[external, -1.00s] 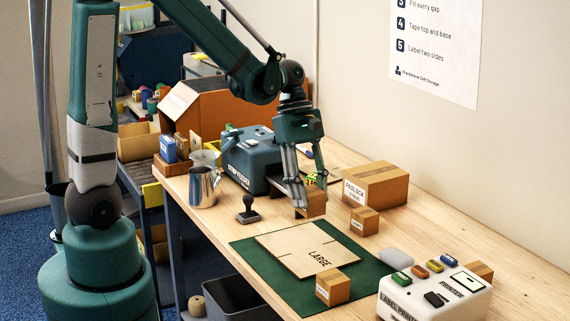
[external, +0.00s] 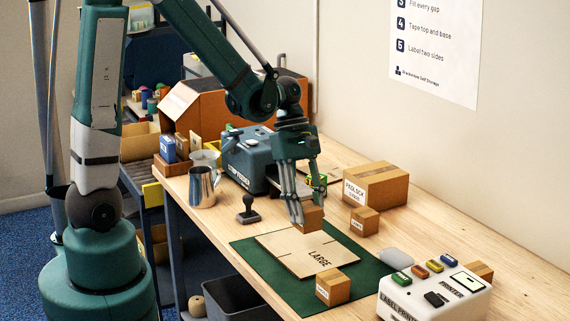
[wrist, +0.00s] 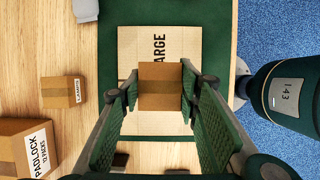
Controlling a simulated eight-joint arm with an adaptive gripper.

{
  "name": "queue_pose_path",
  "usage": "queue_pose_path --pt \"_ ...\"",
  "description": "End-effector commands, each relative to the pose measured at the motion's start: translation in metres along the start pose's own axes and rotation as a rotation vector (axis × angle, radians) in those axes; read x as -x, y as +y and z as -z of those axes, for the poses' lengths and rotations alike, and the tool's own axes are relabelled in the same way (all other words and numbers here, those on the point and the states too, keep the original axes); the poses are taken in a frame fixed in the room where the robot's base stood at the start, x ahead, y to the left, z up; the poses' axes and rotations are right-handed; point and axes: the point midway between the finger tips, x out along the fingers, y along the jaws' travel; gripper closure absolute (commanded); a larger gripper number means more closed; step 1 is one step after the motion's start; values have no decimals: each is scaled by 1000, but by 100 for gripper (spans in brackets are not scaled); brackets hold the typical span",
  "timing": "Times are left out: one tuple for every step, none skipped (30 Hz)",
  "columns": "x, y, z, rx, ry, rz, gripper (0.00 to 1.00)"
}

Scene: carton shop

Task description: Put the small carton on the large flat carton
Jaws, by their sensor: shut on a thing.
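My gripper (external: 304,203) is shut on a small brown carton (external: 309,217), with one finger on each side of it. In the wrist view the small carton (wrist: 160,86) sits between the green finger pads, over the flat carton. The large flat carton (external: 290,262), printed LARGE, lies on the green mat; it also shows in the wrist view (wrist: 128,40). In the external view the held carton is at the far edge of the flat carton. I cannot tell exactly how high it is above it.
Another small carton (external: 364,221) and a padlock carton (external: 376,184) stand on the right. A further small carton (external: 333,287) stands at the mat's front edge, beside a label printer (external: 436,294). A stamp (external: 248,210) and a blue tape machine (external: 252,157) are on the left.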

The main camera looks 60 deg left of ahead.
Motion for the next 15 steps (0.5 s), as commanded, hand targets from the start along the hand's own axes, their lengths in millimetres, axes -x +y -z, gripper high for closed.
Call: queue_pose_path --pt "-6 0 2 0 0 0 79" --pt "-8 0 4 0 0 0 79" --pt "-11 0 4 0 0 0 79" --pt "-12 0 5 0 0 0 79" --pt "-14 0 6 0 0 0 79" --pt "-15 0 6 0 0 0 79" --pt "-16 0 6 0 0 0 79" --pt "-16 0 7 0 0 0 79" --pt "-16 0 7 0 0 0 79" --pt "-16 0 7 0 0 0 79" --pt "-16 0 7 0 0 0 79" --pt "-16 0 6 0 0 0 79" --pt "-16 0 6 0 0 0 79" --pt "-16 0 6 0 0 0 79" --pt "-16 0 6 0 0 0 79"
